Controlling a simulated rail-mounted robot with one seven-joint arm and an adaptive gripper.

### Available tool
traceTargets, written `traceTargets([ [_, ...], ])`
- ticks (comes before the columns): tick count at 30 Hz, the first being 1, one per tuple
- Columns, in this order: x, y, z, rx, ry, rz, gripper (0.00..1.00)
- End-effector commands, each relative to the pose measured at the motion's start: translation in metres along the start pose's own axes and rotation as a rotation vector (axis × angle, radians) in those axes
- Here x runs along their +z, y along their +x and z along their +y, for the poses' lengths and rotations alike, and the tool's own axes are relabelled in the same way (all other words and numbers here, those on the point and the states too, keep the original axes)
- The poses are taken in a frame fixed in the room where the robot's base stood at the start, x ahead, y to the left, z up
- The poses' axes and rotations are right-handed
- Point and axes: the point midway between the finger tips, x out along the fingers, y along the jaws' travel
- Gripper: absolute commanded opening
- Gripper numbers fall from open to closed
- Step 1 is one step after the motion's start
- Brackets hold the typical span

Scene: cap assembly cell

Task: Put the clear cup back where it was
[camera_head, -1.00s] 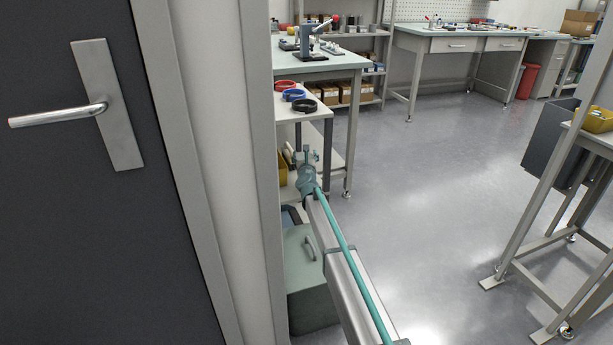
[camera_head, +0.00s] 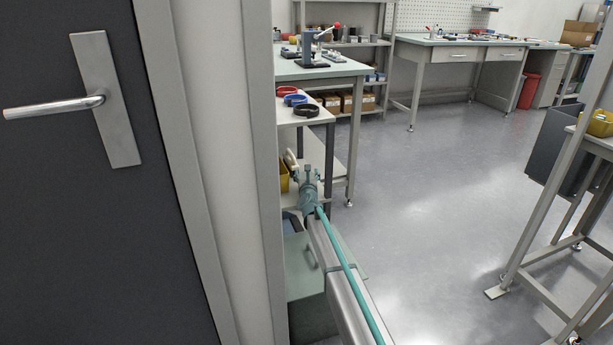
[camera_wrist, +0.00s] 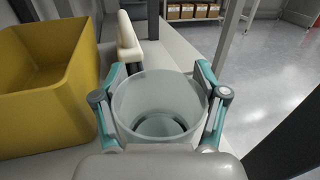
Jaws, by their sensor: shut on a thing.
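The clear cup (camera_wrist: 160,103) shows in the wrist view, translucent and upright, with its open mouth toward the camera. My gripper (camera_wrist: 161,95) is shut on it, with one teal finger on its left side and one on its right. A dark ring shows through the bottom of the cup. The cup is over or on a pale shelf (camera_wrist: 62,165); I cannot tell whether it touches. In the head view my gripper (camera_head: 309,176) is small beside the lower shelf of the workbench, and the cup cannot be made out there.
A yellow bin (camera_wrist: 45,85) stands close on the left of the cup. A cream-handled tool (camera_wrist: 128,38) lies behind it. A green box (camera_head: 305,275) sits below my arm. Blue, red and black rings (camera_head: 296,100) lie on the shelf above.

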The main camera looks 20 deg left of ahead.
Motion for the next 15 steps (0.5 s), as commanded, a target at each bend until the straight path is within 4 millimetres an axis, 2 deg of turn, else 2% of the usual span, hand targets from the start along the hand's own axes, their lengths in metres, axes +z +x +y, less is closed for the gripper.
traceTargets([
  [1, -0.0004, 0.0000, 0.0000, 0.000, 0.000, 0.000, 0.77],
  [5, -0.0002, 0.0000, 0.0001, 0.000, 0.000, 0.000, 0.97],
  [15, 0.0002, 0.0000, 0.0000, 0.000, 0.000, 0.000, 0.97],
])
